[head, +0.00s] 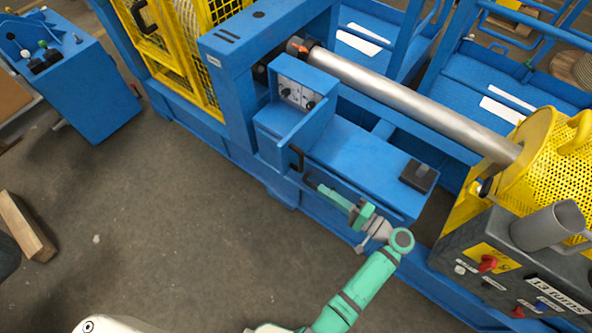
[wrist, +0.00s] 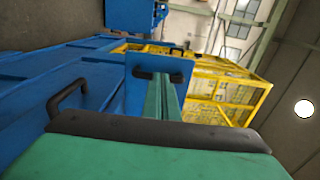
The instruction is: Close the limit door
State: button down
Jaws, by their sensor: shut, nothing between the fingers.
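The limit door (head: 308,130) is a blue panel on the small blue control box of the machine in the head view. It stands swung out, and a panel with dials (head: 296,93) shows behind it. A black handle (head: 296,158) sits at its near edge; a black handle also shows at the left in the wrist view (wrist: 68,97). My green gripper (head: 311,182) is just below and right of the handle, apparently apart from it. Its fingers (wrist: 158,77) are shut and empty, pointing at a blue surface in the wrist view. Contact there cannot be told.
A blue shelf (head: 365,163) with a black block (head: 418,176) lies right of the door. A steel shaft (head: 410,95) runs behind it to a yellow perforated guard (head: 548,160). A grey control panel (head: 510,270) stands lower right. The floor (head: 190,220) at left is mostly clear.

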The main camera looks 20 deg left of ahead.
aim_at(284, 163)
jog(key=x, duration=1.3)
jog(key=shift+a+r, duration=0.1)
jog(key=shift+r, duration=0.05)
jog(key=shift+w+a, duration=0.2)
jog(key=shift+a, duration=0.15)
jog(key=shift+w, duration=0.1)
